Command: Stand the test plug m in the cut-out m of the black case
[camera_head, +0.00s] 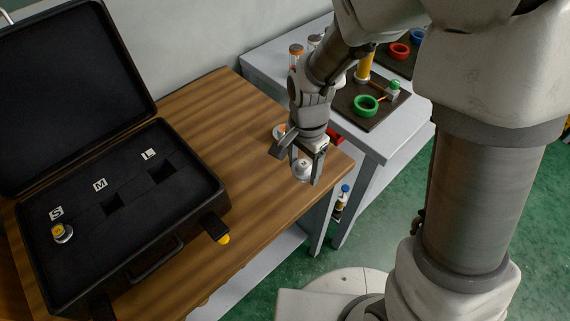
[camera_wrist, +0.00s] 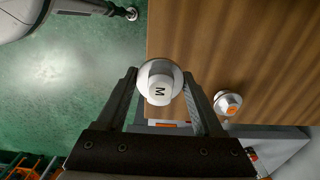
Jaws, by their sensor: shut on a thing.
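Test plug m (camera_head: 302,169) is a pale metal and white plug between the fingers of my gripper (camera_head: 304,174), at the wooden table's right corner. The wrist view shows the plug's white top with the letter M (camera_wrist: 160,89), with my gripper (camera_wrist: 161,80) shut on its sides. Its height above the table is hard to tell. The black case (camera_head: 187,224) stands open on the left. Cut-out m (camera_head: 112,205), beside the M label (camera_head: 100,185), is empty and lies left of my gripper.
A yellow-topped plug (camera_head: 62,232) stands by the S label. The cut-out by the L label (camera_head: 149,154) is empty. An orange-marked plug (camera_wrist: 228,103) stands on the wooden table (camera_head: 213,110) behind my gripper. A grey table (camera_head: 272,61) holds a board with coloured rings.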

